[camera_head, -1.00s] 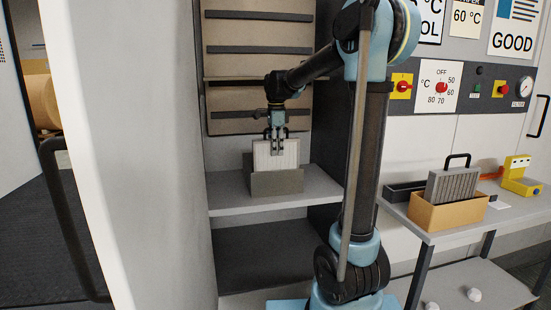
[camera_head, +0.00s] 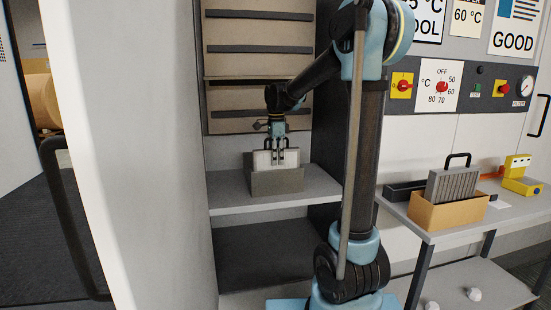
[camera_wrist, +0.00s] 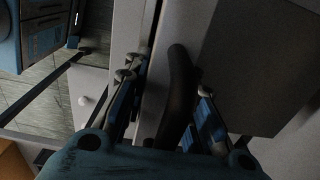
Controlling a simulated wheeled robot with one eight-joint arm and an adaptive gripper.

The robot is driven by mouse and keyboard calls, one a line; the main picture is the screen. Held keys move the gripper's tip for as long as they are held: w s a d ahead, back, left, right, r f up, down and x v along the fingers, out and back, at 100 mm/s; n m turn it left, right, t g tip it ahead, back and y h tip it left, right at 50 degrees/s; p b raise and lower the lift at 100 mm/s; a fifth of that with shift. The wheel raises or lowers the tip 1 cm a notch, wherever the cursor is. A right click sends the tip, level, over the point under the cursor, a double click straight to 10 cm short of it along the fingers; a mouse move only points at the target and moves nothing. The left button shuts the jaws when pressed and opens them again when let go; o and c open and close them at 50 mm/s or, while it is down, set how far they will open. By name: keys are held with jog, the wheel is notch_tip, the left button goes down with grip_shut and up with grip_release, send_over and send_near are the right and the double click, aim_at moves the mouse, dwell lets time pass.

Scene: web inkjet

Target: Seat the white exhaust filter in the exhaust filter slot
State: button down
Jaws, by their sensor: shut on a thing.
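The white exhaust filter (camera_head: 262,160) stands upright in the dark grey open-topped box, the exhaust filter slot (camera_head: 277,184), on the cabinet shelf. Only its upper part shows above the box's front wall; its lower part is hidden. My gripper (camera_head: 276,155) is directly above the filter, pointing down and shut on the filter's handle. In the wrist view, the dark handle (camera_wrist: 180,75) lies between my gripper's fingers (camera_wrist: 166,97). Whether the filter touches the bottom of the slot cannot be seen.
The light grey shelf (camera_head: 228,204) has bare room around the box. A slatted brown panel (camera_head: 258,64) stands behind it. The pale cabinet side (camera_head: 180,150) is on the left. A grey filter (camera_head: 455,185) in a tan box (camera_head: 445,214) stands on the right bench.

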jog(key=c, duration=1.3)
grip_release()
jog(key=shift+r, duration=0.1)
notch_tip(320, 180, up, 13)
jog(key=s+d+f+n, duration=0.5)
jog(key=s+f, duration=0.4)
jog(key=s, duration=0.2)
jog(key=s+d+f+n+t, duration=0.1)
jog(key=s+d+f+n, duration=0.4)
jog(key=s+f, duration=0.5)
jog(key=s+d+f+n+t, duration=0.1)
jog(key=s+d+f+n, duration=0.4)
jog(key=s+f, duration=0.4)
jog(key=shift+s+d+f+n, duration=0.15)
jog(key=shift+s+f+n, duration=0.1)
jog(key=shift+s, duration=0.6)
jog(key=shift+s+d+f+n, duration=0.1)
jog(key=shift+s+n, duration=0.15)
jog(key=shift+s, duration=0.55)
